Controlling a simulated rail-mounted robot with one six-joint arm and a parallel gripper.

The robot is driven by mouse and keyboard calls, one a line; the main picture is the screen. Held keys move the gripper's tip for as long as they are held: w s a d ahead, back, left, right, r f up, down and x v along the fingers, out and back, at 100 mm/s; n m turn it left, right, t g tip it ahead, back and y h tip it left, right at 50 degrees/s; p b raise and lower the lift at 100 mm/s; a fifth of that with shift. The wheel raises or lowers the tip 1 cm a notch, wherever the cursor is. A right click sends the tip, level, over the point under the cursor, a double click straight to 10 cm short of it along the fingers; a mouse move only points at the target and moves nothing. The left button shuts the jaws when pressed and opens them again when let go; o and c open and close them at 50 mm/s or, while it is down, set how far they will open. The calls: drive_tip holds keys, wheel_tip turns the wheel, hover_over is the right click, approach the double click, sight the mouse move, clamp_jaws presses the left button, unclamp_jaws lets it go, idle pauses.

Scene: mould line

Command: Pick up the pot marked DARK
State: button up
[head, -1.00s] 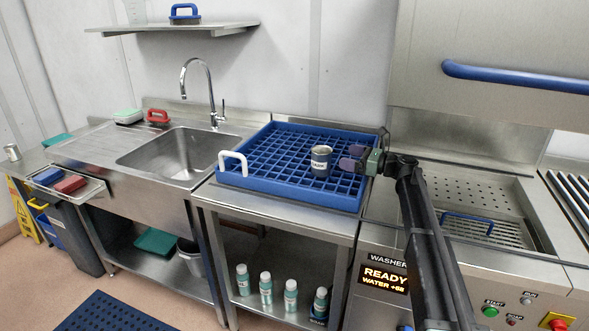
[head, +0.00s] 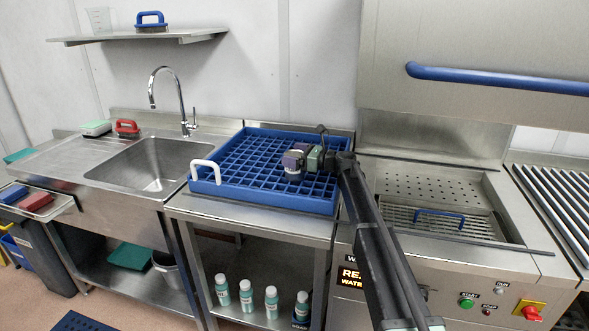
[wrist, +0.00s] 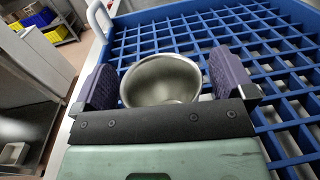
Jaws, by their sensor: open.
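A small steel pot (head: 293,175) stands in the blue rack (head: 215,186). In the head view my gripper hides most of it, and the word on its pale label cannot be read. In the wrist view I look into the round, empty-looking mouth of the pot (wrist: 163,82). My gripper (head: 294,161) is open around the pot, with one purple-padded finger on each side.
The rack has a white handle (head: 205,171) at its left front and sits on a steel table. A sink (head: 150,165) with a tall tap lies left. The washer (head: 430,200) stands right. Several bottles (head: 247,297) stand on the shelf below. The rest of the rack looks clear.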

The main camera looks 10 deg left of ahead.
drive_tip(key=c, duration=1)
drive_tip(key=shift+r, duration=0.1)
